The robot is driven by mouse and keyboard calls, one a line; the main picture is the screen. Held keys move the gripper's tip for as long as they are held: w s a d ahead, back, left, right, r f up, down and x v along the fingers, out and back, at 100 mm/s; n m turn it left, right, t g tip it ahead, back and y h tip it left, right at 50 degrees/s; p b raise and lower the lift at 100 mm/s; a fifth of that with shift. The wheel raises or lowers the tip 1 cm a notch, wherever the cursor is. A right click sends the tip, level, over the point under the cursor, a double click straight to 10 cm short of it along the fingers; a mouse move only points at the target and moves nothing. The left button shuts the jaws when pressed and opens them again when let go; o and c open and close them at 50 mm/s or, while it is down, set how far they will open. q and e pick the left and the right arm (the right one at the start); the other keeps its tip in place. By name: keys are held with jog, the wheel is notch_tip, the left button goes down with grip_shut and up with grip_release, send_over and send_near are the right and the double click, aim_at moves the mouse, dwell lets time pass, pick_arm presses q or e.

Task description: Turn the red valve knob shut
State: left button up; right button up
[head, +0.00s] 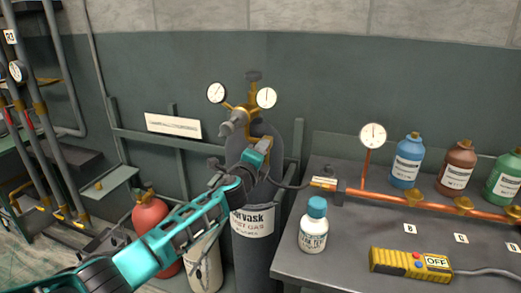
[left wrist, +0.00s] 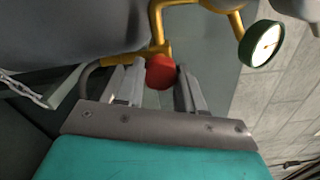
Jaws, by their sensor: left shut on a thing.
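The red valve knob (left wrist: 160,72) shows in the left wrist view, below a brass pipe fitting. My left gripper (left wrist: 158,84) has one finger on each side of the knob and is shut on it. In the head view my left gripper (head: 257,157) reaches in front of the upper part of a dark gas cylinder (head: 252,258), just below its brass regulator (head: 244,112). The knob is hidden there behind my gripper. My right gripper is in neither view.
Two gauges (head: 216,92) sit on the regulator. A hose runs from the cylinder to a copper pipe (head: 400,197) on the bench at right. A red cylinder (head: 150,216) is at left.

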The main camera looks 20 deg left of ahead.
pick_arm(q)
jog(key=shift+m+p, duration=0.95)
jog(key=shift+m, duration=2.75)
jog(key=shift+f, duration=0.1)
jog(key=o, duration=1)
jog(key=shift+o, duration=0.2)
jog(key=shift+s, duration=0.1)
jog(key=s, duration=1.2)
jog(key=shift+s+a, duration=0.25)
jog(key=shift+s, duration=0.1)
